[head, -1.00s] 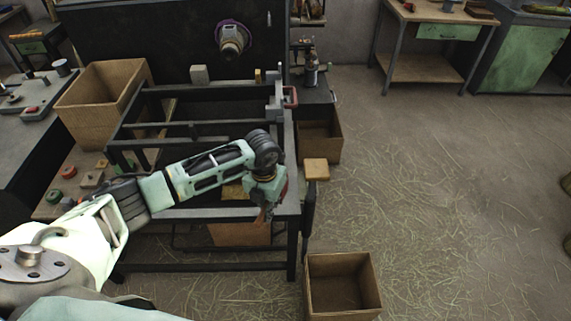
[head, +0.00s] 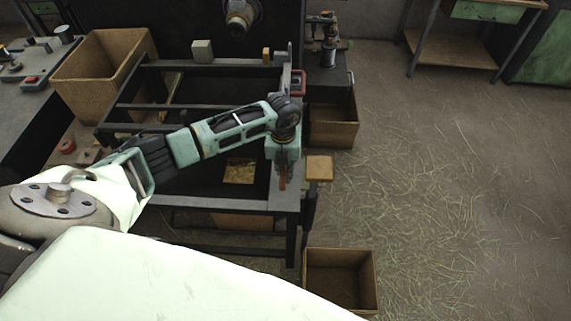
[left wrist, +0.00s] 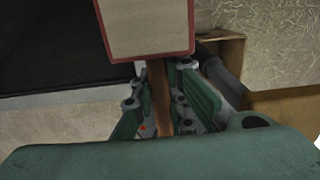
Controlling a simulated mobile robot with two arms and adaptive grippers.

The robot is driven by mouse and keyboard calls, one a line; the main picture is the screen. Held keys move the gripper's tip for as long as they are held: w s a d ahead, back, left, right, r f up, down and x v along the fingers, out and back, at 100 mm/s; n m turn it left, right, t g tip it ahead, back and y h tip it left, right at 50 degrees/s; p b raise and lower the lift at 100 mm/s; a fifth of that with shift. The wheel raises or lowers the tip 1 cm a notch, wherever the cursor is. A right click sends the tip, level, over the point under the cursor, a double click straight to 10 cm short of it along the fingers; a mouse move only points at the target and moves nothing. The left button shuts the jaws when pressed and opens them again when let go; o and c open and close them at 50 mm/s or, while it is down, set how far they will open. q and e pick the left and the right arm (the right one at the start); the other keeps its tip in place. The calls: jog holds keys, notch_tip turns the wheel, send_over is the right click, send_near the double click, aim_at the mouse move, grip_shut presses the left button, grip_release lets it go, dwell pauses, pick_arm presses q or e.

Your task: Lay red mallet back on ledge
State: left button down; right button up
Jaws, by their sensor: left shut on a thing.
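My left gripper (head: 281,168) hangs over the right front part of the dark metal frame, its fingers pointing down. In the left wrist view, the gripper (left wrist: 160,100) is shut around the brown wooden handle (left wrist: 157,88) of the mallet. The mallet head (left wrist: 147,28) shows a pale face with a red border, just beyond the fingertips. In the head view, only a bit of brown handle (head: 282,183) shows below the gripper; the head is hard to make out. A grey front ledge (head: 225,203) of the frame runs below the gripper. My right gripper is not in view.
A small wooden block-like seat (head: 319,166) stands right of the frame. Open cardboard boxes stand on the floor at the front (head: 341,252) and behind (head: 335,133). A large box (head: 88,97) is at the left. The straw-strewn floor at right is clear.

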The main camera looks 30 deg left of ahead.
pick_arm(q)
notch_tip(320, 180, down, 3)
jog(key=shift+w+r+b, duration=0.15)
jog(key=shift+r+b, duration=0.05)
jog(key=shift+b, duration=0.55)
notch_tip(320, 180, down, 4)
jog(key=b, duration=0.3)
jog(key=shift+r, duration=0.1)
jog(key=shift+w+f+b, duration=0.1)
jog(key=shift+f+b, duration=0.2)
jog(key=shift+f, duration=0.1)
jog(key=c, duration=2.2)
grip_release()
jog(key=o, duration=0.5)
jog(key=shift+o, duration=0.2)
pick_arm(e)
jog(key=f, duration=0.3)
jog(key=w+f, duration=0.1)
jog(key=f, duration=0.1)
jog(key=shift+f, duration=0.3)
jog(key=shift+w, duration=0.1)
